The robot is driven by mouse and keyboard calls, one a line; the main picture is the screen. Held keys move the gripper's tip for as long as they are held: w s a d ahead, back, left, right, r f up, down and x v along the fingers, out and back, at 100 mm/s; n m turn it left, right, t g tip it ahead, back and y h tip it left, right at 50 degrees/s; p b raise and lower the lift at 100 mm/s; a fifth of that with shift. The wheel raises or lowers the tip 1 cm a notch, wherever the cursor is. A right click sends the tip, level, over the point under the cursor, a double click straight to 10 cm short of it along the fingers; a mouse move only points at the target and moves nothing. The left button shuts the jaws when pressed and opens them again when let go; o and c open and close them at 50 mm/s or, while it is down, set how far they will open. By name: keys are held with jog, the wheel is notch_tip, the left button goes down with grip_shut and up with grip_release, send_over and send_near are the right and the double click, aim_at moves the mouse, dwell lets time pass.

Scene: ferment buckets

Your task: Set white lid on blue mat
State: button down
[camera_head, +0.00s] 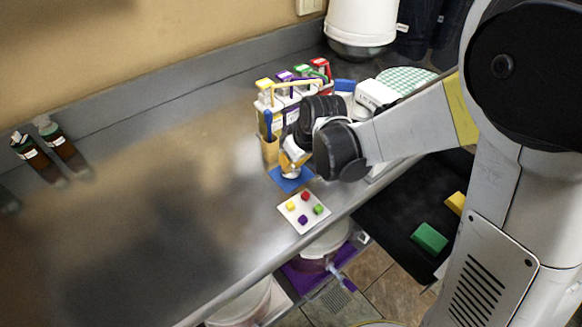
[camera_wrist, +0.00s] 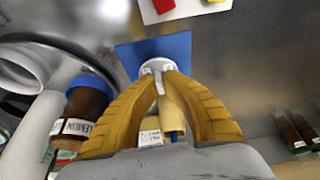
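The white lid (camera_wrist: 157,65) is a small round disc with a grip piece, seen in the wrist view between my fingertips. My gripper (camera_wrist: 158,78) has its two yellow fingers closed in on the grip piece. The blue mat (camera_wrist: 181,50) lies on the counter directly beneath the lid. In the head view the mat (camera_head: 286,186) is partly covered by my gripper (camera_head: 292,160) and the lid (camera_head: 291,174), which sits low over it. Whether the lid touches the mat is hard to tell.
A white card (camera_head: 296,213) with coloured squares lies in front of the mat. An amber jar with a blue lid (camera_wrist: 88,100) is close to my left finger. The left counter (camera_head: 150,220) is mostly clear.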

jog(key=shift+f, duration=0.1)
jog(key=shift+f, duration=0.15)
jog(key=c, duration=1.6)
grip_release()
jog(key=shift+r, duration=0.35)
jog(key=p+v, duration=0.5)
jog(key=v, duration=0.6)
jog(key=shift+s+d+r, duration=0.2)
jog(key=shift+r, duration=0.1)
